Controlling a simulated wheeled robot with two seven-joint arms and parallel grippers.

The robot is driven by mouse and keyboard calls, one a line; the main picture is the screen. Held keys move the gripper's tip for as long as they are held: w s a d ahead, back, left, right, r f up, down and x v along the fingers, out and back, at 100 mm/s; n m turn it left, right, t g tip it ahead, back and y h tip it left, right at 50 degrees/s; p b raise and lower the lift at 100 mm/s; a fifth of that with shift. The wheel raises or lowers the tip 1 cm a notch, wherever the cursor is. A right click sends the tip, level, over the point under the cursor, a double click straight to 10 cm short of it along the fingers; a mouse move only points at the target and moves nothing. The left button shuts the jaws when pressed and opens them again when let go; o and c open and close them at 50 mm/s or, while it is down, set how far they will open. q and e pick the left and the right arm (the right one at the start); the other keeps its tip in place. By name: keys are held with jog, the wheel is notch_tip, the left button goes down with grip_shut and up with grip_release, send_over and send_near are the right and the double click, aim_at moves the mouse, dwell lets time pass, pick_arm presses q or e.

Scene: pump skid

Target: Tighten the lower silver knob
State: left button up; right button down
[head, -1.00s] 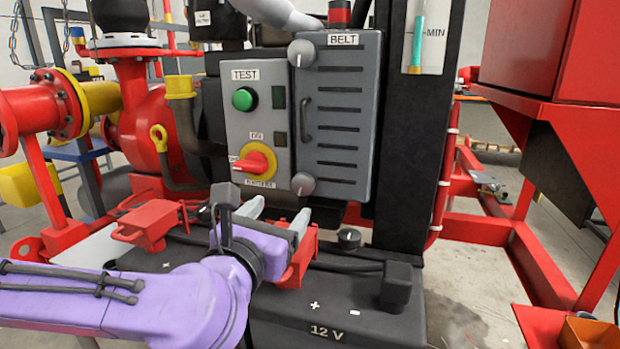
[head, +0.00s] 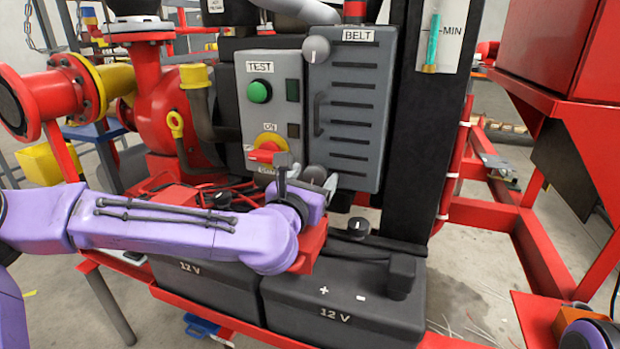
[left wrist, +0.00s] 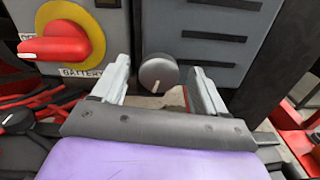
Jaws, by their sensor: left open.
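The lower silver knob (head: 315,174) is a round grey knob at the lower edge of the BELT cover (head: 345,120), partly hidden by my left gripper in the head view. In the left wrist view the knob (left wrist: 158,73) shows between the open fingers, with a gap on each side. My left gripper (head: 318,183) is open and empty, its fingers pointing at the panel; it also shows in the left wrist view (left wrist: 160,70). How deep the knob sits between the fingertips is hard to tell. My right gripper is not in view.
An upper silver knob (head: 316,48) sits at the cover's top left. A red rotary switch (head: 267,152) on a yellow disc is just left of the lower knob. Black 12 V batteries (head: 345,300) with cables lie below, and a black post (head: 415,150) stands to the right.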

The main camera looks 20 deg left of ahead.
pick_arm(q)
jog(key=c, duration=1.1)
jog(key=shift+o, duration=0.2)
jog(key=n+b, duration=0.2)
jog(key=b, duration=0.1)
jog(key=shift+a+f+n, duration=0.1)
jog(key=shift+f+n, duration=0.2)
jog(key=shift+f, duration=0.05)
jog(key=shift+r+n, duration=0.15)
jog(key=shift+n, duration=0.15)
jog(key=shift+r, duration=0.2)
jog(key=o, duration=1.1)
jog(key=shift+c, duration=0.2)
jog(key=shift+s, duration=0.15)
jog(key=s+b, duration=0.1)
jog(key=s, duration=0.9)
jog(key=shift+s+a, duration=0.15)
jog(key=shift+s, duration=0.05)
